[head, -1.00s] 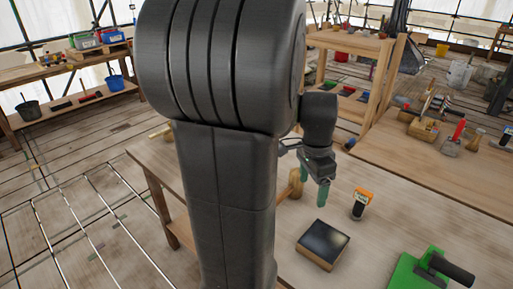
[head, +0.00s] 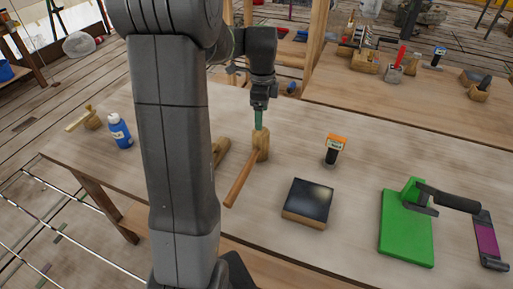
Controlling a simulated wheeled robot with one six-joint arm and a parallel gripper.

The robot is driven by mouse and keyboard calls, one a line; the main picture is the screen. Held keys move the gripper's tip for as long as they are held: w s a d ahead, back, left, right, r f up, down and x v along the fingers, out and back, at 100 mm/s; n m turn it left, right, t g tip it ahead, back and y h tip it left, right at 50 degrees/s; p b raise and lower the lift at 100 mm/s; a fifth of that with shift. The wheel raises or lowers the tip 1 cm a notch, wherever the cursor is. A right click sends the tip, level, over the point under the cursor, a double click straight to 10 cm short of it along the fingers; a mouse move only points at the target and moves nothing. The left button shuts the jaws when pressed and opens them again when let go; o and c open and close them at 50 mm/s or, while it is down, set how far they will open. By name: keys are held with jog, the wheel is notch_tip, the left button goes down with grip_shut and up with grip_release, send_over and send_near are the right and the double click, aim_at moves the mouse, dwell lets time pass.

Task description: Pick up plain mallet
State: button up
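A plain wooden mallet lies on the workbench in the middle of the head view, with its round head (head: 261,146) at the back and its brown handle (head: 240,184) slanting toward the front left. My gripper (head: 259,122) points down right over the mallet head, and its green fingertips overlap the head's top in the picture. The fingers line up with each other from this side, so I cannot tell whether they grip the head. A second mallet-like wooden tool (head: 92,119) lies at the far left of the bench.
A light wooden piece (head: 221,151) is partly hidden behind my arm. A blue bottle (head: 119,131) stands left. An orange-topped tool (head: 333,150), a dark-topped block (head: 308,201) and a green board (head: 407,232) with a black-handled tool lie right. The bench (head: 350,115) is clear behind them.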

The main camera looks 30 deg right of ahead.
aim_at(261, 133)
jog(key=f, duration=0.4)
jog(key=f+p, duration=0.1)
jog(key=f, duration=0.3)
jog(key=shift+w+f, duration=0.2)
jog(key=shift+f, duration=0.2)
jog(key=c, duration=1.2)
